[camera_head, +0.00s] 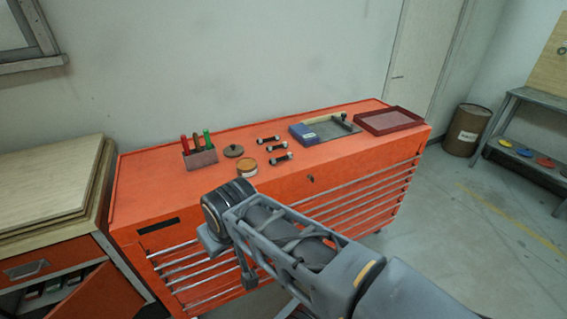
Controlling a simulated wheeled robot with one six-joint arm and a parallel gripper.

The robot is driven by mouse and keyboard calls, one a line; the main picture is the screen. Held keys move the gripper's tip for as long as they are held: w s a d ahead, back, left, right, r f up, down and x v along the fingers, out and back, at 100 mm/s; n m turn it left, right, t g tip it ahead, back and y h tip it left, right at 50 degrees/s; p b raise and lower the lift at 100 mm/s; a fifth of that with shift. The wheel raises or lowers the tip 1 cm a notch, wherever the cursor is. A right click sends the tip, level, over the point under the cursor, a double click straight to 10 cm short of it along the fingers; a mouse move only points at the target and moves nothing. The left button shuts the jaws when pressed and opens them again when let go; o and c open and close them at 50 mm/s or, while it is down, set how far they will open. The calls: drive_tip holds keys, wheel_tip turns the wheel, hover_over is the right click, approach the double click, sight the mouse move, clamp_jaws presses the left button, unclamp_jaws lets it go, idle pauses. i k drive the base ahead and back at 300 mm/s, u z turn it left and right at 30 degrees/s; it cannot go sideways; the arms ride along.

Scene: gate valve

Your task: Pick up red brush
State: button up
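A brush with a red handle (184,144) stands upright in a small grey-brown holder (201,160) on the left part of the orange tool cabinet's top. A brown-handled one (196,141) and a green-handled one (207,138) stand beside it in the same holder. Their lower ends are hidden by the holder. My arm reaches in from the lower right, with a dark joint in front of the cabinet, below and right of the holder. I make out no gripper fingers. Nothing of mine touches the brushes.
The orange cabinet (140,195) also bears a dark round lid (233,151), a round tin (247,168), several dark bolts (280,159), a grey tray (325,130) and a dark red tray (388,121). A wooden bench (48,190) adjoins at left. A barrel (467,130) stands right.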

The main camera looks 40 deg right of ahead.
sight(183, 137)
drive_tip(key=u, duration=0.65)
drive_tip(key=i, duration=0.65)
drive_tip(key=z, duration=2)
drive_tip(key=i, duration=0.45)
drive_tip(key=u, duration=0.05)
drive_tip(key=k, duration=0.45)
drive_tip(key=u, duration=0.7)
drive_tip(key=i, duration=0.45)
drive_tip(key=u, duration=0.05)
